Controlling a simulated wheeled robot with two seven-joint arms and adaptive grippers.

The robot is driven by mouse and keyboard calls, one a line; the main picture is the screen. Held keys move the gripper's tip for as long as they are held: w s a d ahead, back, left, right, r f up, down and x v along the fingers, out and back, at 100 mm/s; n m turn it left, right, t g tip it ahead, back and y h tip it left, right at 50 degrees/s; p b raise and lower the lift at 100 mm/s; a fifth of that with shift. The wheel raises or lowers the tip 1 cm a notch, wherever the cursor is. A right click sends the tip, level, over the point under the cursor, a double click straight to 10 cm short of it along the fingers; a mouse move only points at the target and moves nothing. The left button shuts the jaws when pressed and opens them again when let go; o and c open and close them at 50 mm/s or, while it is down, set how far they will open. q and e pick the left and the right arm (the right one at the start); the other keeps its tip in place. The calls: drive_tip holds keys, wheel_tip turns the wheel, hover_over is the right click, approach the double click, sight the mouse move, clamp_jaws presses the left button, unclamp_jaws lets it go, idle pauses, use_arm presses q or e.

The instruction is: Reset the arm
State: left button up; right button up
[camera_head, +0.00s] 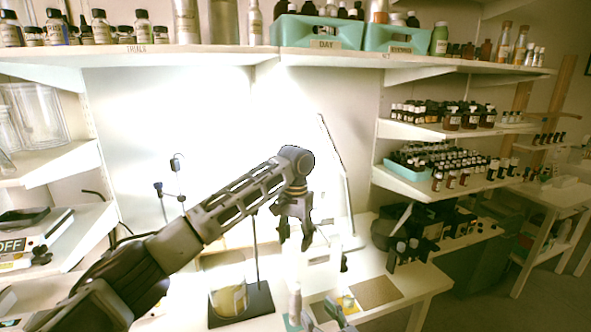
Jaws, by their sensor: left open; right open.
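My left arm (200,228) comes in from the lower left and reaches up across the bench. My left gripper (294,228) hangs from its end, pointing down, open and empty above the bench. My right gripper (332,318) shows only in part at the bottom edge, low over the front of the bench. It is open, and I see nothing held in it.
A glass beaker (228,299) with yellowish contents is below my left arm, by a dark stand (258,300). A brown mat (376,291) lies on the bench. Shelves of bottles stand right, and an upper shelf (215,56) with bottles and teal crates (318,32) spans above.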

use_arm(q)
drive_tip(key=shift+r+p, duration=1.25)
drive_tip(key=shift+r, duration=0.3)
use_arm(e)
drive_tip(key=shift+r, duration=1.55)
use_arm(q)
drive_tip(key=shift+r+p, duration=0.5)
drive_tip(key=shift+r, duration=0.05)
use_arm(e)
drive_tip(key=shift+r, duration=0.55)
